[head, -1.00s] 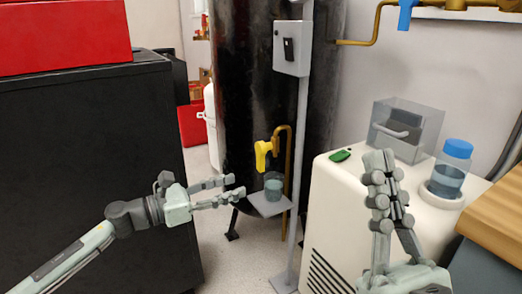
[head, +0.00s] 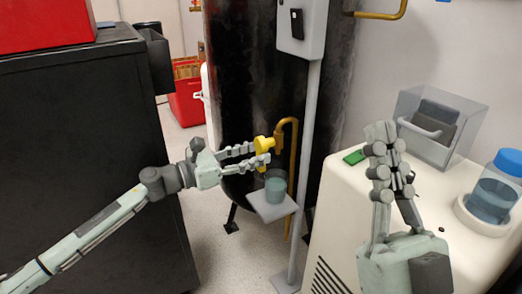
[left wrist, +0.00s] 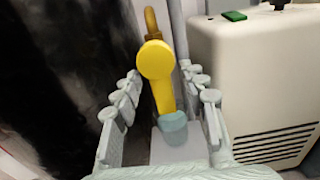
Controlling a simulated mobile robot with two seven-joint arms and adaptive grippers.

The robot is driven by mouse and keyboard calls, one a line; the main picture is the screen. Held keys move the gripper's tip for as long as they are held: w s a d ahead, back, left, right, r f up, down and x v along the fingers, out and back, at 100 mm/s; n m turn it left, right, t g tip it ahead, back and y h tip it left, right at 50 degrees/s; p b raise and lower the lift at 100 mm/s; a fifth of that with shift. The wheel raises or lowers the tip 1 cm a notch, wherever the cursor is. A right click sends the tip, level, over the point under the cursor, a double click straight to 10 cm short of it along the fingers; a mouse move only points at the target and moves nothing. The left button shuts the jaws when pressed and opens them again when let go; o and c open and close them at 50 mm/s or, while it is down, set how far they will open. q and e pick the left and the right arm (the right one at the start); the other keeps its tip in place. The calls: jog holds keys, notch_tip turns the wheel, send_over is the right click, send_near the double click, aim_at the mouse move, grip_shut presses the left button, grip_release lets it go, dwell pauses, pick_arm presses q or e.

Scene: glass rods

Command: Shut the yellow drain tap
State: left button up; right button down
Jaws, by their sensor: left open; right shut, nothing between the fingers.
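The yellow drain tap (head: 264,144) sits on a brass pipe at the front of the black tank. In the left wrist view the tap's yellow handle (left wrist: 157,72) hangs nearly straight down, between my two fingers as seen from the wrist. My left gripper (head: 258,154) is open, its fingertips at the tap in the head view; I cannot tell whether they touch it. A glass beaker (head: 275,186) with bluish liquid stands below the tap; it also shows in the left wrist view (left wrist: 173,127). My right gripper (head: 381,134) is shut and empty, upright in front of the white cabinet.
The beaker stands on a small grey shelf (head: 267,210) fixed to a grey post (head: 303,150). The white cabinet (head: 345,215) on the right carries a green object (head: 354,157), a clear bin (head: 440,125) and a blue-capped bottle (head: 497,187). A black cabinet (head: 80,150) stands at left.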

pick_arm(q)
jog(key=shift+x, duration=1.1)
jog(key=shift+w, duration=0.1)
grip_shut()
